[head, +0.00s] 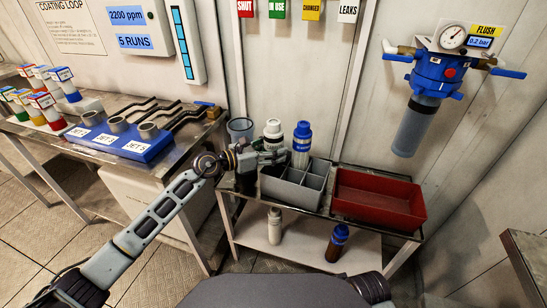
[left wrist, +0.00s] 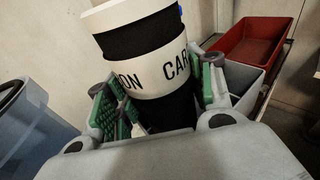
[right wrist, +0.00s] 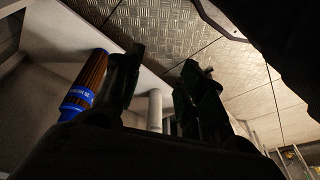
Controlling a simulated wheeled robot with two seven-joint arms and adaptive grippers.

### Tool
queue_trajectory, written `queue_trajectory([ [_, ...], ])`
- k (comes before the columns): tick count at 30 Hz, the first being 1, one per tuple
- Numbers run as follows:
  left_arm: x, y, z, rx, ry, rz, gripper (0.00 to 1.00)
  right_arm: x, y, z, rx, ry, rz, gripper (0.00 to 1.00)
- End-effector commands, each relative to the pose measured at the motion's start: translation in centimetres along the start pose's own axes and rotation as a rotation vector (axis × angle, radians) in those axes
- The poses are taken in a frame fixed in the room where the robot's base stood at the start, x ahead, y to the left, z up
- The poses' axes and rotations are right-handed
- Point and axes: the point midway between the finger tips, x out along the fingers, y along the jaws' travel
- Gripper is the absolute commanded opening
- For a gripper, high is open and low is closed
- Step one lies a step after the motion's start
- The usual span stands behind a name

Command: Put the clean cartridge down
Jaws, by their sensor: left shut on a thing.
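A white cartridge with black bands and lettering ending in "ON" and starting "CAR" (left wrist: 150,45) is upright between the fingers of my left gripper (left wrist: 160,105), which is shut on it. In the head view my left gripper (head: 272,157) holds this white-capped cartridge (head: 273,130) at the back left of the grey divided bin (head: 295,187). Its lower end is hidden by the gripper and bin. A blue-capped cartridge (head: 302,135) stands upright just right of it. My right gripper (right wrist: 160,100) is dark, open and empty in the right wrist view.
A red tray (head: 378,199) sits right of the bin on the cart. A clear bluish container (head: 240,130) stands left of the held cartridge. The lower shelf (head: 305,240) bears a white cartridge (head: 274,226) and a brown-and-blue one (head: 337,243). A filter housing (head: 425,105) hangs on the wall.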

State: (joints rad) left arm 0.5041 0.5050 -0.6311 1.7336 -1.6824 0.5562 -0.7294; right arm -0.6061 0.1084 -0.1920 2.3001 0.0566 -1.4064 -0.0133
Motion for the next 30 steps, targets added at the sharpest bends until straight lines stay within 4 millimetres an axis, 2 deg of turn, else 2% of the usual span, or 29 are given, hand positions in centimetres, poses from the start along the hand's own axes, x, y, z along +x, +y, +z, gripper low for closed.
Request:
queue_trajectory([
  [3,0.2,-0.1,-1.5,-0.003,-0.002,0.0,0.18,-0.5,-0.1,-0.2,0.0,0.013,-0.004,0.4],
  [8,0.4,0.0,-2.6,-0.001,-0.002,0.0,0.18,-1.8,-0.3,-0.9,-0.001,0.042,-0.008,0.4],
  [12,0.5,0.0,-2.8,0.0,-0.002,0.0,0.18,-2.3,-0.5,-1.0,-0.003,0.049,-0.01,0.4],
  [23,0.5,0.0,-3.1,0.0,-0.002,0.0,0.18,-1.8,-0.4,-0.6,-0.008,0.039,-0.009,0.4],
  [24,0.5,0.0,-3.2,-0.001,0.0,0.0,0.56,-1.9,-0.4,-0.6,-0.008,0.041,-0.009,0.4],
  [28,0.5,0.0,-3.1,-0.001,0.0,0.0,0.72,-2.0,-0.4,-0.6,-0.008,0.041,-0.01,0.4],
  [30,0.5,0.0,-3.1,-0.001,0.0,0.0,0.75,-2.0,-0.5,-0.6,-0.008,0.042,-0.01,0.4],
])
